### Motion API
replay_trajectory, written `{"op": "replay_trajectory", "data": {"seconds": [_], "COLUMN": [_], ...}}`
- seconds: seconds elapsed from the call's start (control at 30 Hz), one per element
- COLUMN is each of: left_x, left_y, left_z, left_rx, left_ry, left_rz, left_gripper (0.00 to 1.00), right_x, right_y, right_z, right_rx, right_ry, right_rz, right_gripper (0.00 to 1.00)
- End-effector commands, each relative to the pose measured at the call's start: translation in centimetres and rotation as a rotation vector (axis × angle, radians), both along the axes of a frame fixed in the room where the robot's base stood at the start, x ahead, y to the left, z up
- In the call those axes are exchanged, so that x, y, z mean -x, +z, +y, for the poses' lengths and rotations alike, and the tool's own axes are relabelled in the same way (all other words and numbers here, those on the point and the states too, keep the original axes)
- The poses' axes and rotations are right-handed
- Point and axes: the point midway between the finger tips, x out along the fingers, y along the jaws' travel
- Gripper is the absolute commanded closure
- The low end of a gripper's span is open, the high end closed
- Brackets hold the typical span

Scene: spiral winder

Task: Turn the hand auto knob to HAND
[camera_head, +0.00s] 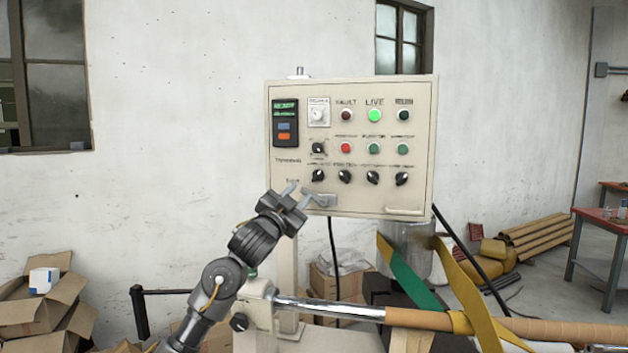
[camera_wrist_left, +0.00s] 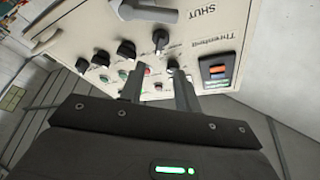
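The cream control panel (camera_head: 420,130) stands upright in the head view. It has a row of black knobs, with the leftmost knob (camera_head: 318,176) above a grey lever (camera_head: 322,201). Another black selector knob (camera_head: 318,148) sits higher. The small labels are too blurred to tell which is the hand auto knob. My left gripper (camera_head: 298,191) is open and empty at the panel's lower left. In the left wrist view, its fingers (camera_wrist_left: 158,75) point at the panel; the upper selector (camera_wrist_left: 173,65) shows by one fingertip and the leftmost lower knob (camera_wrist_left: 160,41) beyond. Contact cannot be told.
A green indicator (camera_head: 375,115) is lit, with a digital meter (camera_head: 285,122) at left. A metal shaft (camera_head: 330,308) and yellow strap (camera_head: 470,290) lie below the panel. Cardboard boxes (camera_head: 40,305) stand at lower left. The wall area left of the panel is clear.

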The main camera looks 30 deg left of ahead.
Motion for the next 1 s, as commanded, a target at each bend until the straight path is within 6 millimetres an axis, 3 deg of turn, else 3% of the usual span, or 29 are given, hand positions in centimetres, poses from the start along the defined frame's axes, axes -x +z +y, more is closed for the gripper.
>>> {"op": "replay_trajectory", "data": {"seconds": [0.5, 0.7, 1.0], "left_x": [-8.1, -9.3, -9.4], "left_y": [3.0, 3.2, 3.1], "left_z": [0.2, 0.2, 0.2], "left_rx": [0.0, 0.0, -0.001], "left_ry": [0.001, 0.001, 0.001], "left_rz": [0.001, 0.0, 0.001], "left_gripper": [0.67, 0.67, 0.69], "right_x": [0.0, 0.0, 0.0], "right_y": [3.9, 4.3, 4.2], "right_z": [-0.3, -0.3, -0.3], "right_rx": [0.003, 0.004, 0.004], "right_ry": [0.001, 0.002, 0.001], "right_rz": [0.0, 0.0, 0.0], "right_gripper": [0.64, 0.64, 0.64]}}
